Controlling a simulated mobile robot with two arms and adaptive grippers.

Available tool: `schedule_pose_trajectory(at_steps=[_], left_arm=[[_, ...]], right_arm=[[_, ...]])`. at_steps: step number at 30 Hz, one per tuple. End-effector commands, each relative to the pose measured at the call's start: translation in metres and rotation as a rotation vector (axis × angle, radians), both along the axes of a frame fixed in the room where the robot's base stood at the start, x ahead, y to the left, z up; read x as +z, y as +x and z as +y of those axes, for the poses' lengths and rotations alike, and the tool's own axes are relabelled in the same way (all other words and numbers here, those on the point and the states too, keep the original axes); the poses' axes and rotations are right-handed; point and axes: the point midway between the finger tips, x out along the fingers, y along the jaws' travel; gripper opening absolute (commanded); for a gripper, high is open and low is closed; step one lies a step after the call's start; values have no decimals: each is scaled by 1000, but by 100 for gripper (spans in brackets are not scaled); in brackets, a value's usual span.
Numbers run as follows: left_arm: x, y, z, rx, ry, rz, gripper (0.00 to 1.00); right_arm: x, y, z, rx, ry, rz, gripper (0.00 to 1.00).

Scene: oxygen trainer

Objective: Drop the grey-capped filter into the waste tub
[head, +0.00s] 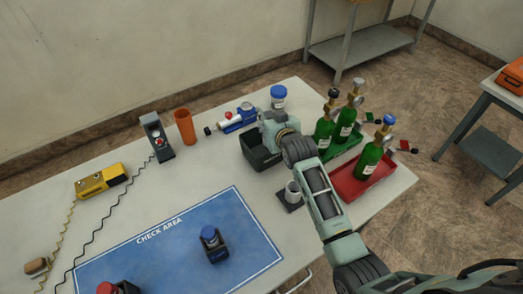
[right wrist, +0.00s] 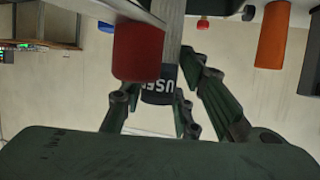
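The black waste tub (head: 252,155) stands on the table in the head view, its far right part covered by my right arm. My right gripper (head: 270,125) is over the tub's far right side; its fingertips are hidden there. In the right wrist view, the dark green fingers (right wrist: 155,105) flank a dark piece lettered "USE" (right wrist: 158,96); I cannot tell whether they grip it. A red cylinder (right wrist: 138,52) shows close above it. A small white cylinder with a greyish top (head: 292,190) stands on a dark square base; I cannot tell whether it is the grey-capped filter. My left gripper is not in view.
Green bottles (head: 367,160) stand in red and green trays at the right. A blue-lidded jar (head: 278,93) and an orange cylinder (head: 185,126) stand along the back. The blue check mat (head: 160,250) holds a blue-topped item (head: 212,240). Bare table lies left of the tub.

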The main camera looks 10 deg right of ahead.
Motion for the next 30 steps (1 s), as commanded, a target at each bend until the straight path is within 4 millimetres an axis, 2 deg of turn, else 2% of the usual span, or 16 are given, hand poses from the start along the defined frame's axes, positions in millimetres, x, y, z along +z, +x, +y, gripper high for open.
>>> schedule_pose_trajectory(at_steps=[1, 5, 17, 23, 30], left_arm=[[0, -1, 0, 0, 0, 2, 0], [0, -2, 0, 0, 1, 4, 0], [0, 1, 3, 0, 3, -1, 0], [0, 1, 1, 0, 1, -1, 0], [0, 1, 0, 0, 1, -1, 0]], right_arm=[[0, 0, 0, 0, 0, -1, 36], [0, 0, 0, 0, 0, 0, 48], [1, -4, -1, 0, 0, 1, 48], [11, -29, -4, 0, 0, 0, 48], [30, -73, -10, 0, 0, 0, 48]])
